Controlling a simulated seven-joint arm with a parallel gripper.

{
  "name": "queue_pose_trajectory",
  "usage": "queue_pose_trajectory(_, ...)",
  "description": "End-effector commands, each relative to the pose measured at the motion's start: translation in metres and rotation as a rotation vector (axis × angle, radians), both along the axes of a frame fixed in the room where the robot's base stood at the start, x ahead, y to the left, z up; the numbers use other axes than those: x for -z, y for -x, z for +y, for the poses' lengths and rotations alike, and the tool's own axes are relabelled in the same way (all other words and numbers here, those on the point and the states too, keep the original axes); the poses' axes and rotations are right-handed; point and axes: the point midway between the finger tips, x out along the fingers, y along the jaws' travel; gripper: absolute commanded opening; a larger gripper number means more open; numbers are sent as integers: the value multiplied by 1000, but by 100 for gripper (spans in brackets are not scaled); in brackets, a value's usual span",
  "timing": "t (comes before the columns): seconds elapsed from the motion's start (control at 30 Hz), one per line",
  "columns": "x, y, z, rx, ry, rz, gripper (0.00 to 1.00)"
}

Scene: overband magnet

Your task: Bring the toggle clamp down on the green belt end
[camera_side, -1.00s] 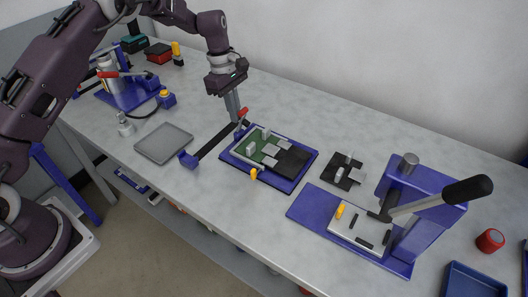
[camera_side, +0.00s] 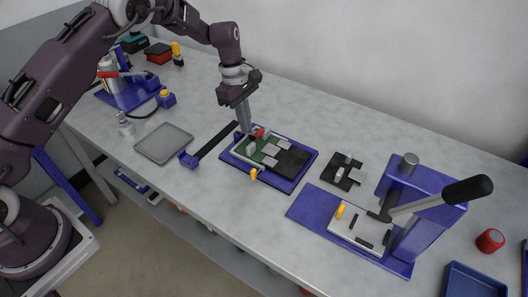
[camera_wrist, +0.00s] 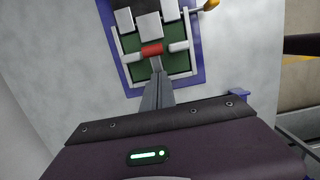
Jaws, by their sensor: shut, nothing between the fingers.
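The green belt end (camera_side: 261,155) lies on a blue base plate (camera_side: 309,156); it also shows in the wrist view (camera_wrist: 176,63). The toggle clamp's red handle (camera_side: 260,132) lies low at the far-left side of the plate, and in the wrist view the red grip (camera_wrist: 152,49) lies across the green belt end, between grey blocks. My gripper (camera_side: 246,131) is shut and empty, pointing down. Its tips reach the red handle and seem to touch it; in the wrist view the closed fingers (camera_wrist: 157,75) end just beside it. The clamp's pressing foot is hard to make out.
A black piece (camera_side: 293,161) lies on the plate beside the green end. A yellow knob (camera_side: 254,173) sits at the plate's front edge. A grey tray (camera_side: 164,143) and dark strip (camera_side: 218,140) lie left. A blue lever press (camera_side: 425,205) stands right.

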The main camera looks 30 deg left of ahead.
Motion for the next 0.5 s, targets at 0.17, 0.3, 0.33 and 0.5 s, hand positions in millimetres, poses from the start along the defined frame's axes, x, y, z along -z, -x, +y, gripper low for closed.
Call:
queue_pose_trajectory(0.17,1,0,-2,0,0,0,0)
queue_pose_trajectory(0.3,1,0,-2,0,0,0,0)
queue_pose_trajectory(0.33,1,0,-2,0,0,0,0)
queue_pose_trajectory(0.5,2,0,1,0,0,0,0)
